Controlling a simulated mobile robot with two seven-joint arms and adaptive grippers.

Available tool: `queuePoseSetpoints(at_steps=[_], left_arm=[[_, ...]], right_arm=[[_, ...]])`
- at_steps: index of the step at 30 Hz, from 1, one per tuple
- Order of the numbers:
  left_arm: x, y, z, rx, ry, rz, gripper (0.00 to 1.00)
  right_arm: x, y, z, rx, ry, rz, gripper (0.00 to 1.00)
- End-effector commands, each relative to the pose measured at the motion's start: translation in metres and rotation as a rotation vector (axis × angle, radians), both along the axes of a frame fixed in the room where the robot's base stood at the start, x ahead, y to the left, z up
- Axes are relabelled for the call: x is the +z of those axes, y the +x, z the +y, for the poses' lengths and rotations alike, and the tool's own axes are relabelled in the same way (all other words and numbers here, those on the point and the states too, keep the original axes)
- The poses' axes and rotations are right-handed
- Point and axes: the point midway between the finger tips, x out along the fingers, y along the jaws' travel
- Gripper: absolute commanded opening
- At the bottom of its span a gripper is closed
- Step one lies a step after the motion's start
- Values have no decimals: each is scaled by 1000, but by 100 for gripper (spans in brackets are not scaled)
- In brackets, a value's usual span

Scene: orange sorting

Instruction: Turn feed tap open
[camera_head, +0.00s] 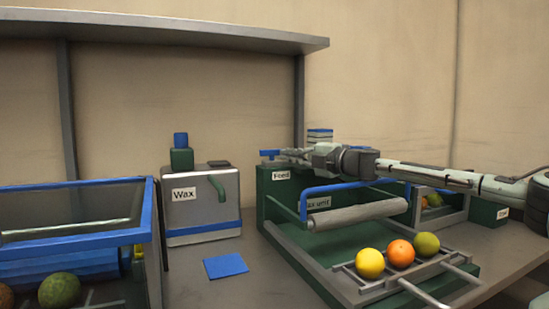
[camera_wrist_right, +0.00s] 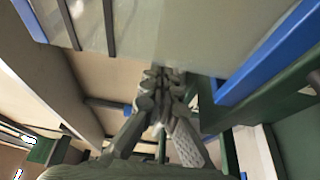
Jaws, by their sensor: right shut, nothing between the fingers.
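The feed tap has a blue handle (camera_head: 269,153) on top of the green unit (camera_head: 272,205), just above the label "Feed" (camera_head: 282,175). My right gripper (camera_head: 286,154) reaches in from the right at the height of the handle, its fingertips close to the handle's right end. Its fingers are shut and empty. I cannot tell whether they touch the handle. In the right wrist view the closed fingers (camera_wrist_right: 160,75) fill the middle, and the tap is not clearly made out there. My left gripper is not in view.
A blue bar (camera_head: 345,187) and a grey roller (camera_head: 357,216) lie below my right arm. A yellow fruit (camera_head: 370,263), an orange (camera_head: 400,253) and a green fruit (camera_head: 426,244) sit on rails in front. The wax box (camera_head: 203,215) stands left, behind a blue mat (camera_head: 225,265).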

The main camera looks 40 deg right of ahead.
Motion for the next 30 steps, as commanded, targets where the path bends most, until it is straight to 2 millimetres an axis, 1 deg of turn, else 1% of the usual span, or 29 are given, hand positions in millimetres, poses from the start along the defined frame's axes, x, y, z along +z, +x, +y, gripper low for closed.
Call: queuePoseSetpoints(at_steps=[4,7,18,21,25,30], left_arm=[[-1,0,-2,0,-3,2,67],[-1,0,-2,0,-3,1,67],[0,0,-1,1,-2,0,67],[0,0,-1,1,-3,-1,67],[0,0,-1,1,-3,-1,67],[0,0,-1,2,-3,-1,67]], right_arm=[[2,0,0,0,-1,-1,0],[11,0,0,1,-3,-2,0],[79,0,0,-1,-4,0,0],[91,0,0,0,-2,0,0],[99,0,0,-1,-1,0,0],[100,0,0,0,1,0,0]])
